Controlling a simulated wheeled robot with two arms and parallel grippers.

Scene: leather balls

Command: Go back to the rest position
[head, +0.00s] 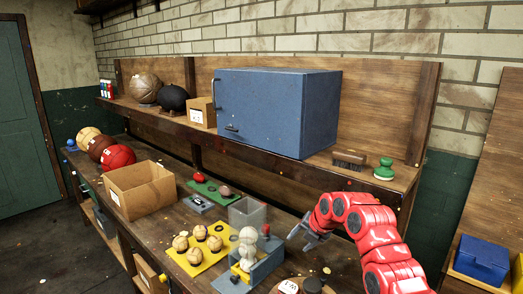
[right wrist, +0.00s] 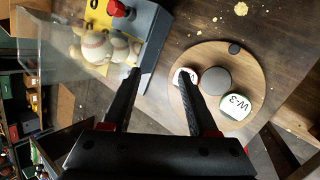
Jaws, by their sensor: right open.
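My right gripper (head: 310,232) is on the red arm that comes in from the right, above the right part of the workbench. In the right wrist view its two dark fingers (right wrist: 161,76) stand wide apart with nothing gripped between them. Below them lies a round wooden board (right wrist: 248,68) holding a dark disc (right wrist: 215,80), a piece marked W-3 (right wrist: 236,105) and another white-topped piece partly hidden by a finger. The board is cut off at the lower edge of the head view. My left gripper is not in view.
A grey-blue fixture (head: 268,265) with pale balls stands left of the gripper, beside a clear bin (head: 247,212) and a yellow tray (head: 190,268) of several balls. A shelf above carries a blue cabinet (head: 275,110), a brush (head: 349,160) and a green-based knob (head: 384,170). A cardboard box (head: 140,192) stands farther left.

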